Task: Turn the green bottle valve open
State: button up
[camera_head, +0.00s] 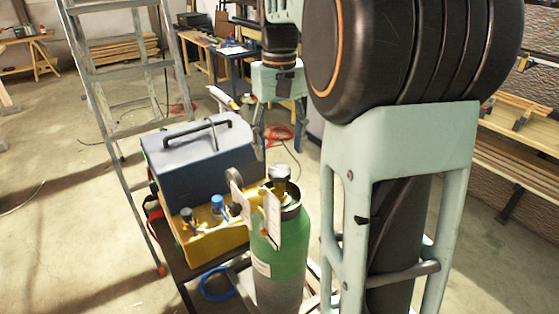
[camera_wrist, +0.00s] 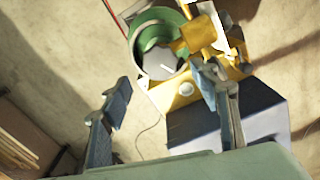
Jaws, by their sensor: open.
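The green bottle (camera_head: 280,245) stands upright near the middle of the head view. My gripper (camera_head: 278,148) is above and beyond the knob in the picture, fingers pointing down, open and empty. In the wrist view the green collar of the bottle (camera_wrist: 143,22) is at the top, with a brass valve part (camera_wrist: 196,36) and a pale round face that seems to be the knob (camera_wrist: 160,63). My open gripper (camera_wrist: 165,78) has a finger on either side below it; I see no contact.
A yellow and blue-grey machine (camera_head: 200,150) with a handle stands left of the bottle, close to it. A ladder (camera_head: 110,90) stands behind it. A blue hose (camera_head: 215,284) lies low at the left. Wooden planks (camera_head: 515,150) are stacked at the right.

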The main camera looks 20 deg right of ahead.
aim_at(279, 171)
notch_tip(279, 171, up, 6)
jog(key=shift+r, duration=0.25)
jog(key=shift+a+f, duration=0.1)
jog(key=shift+a, duration=0.05)
dwell(0.4)
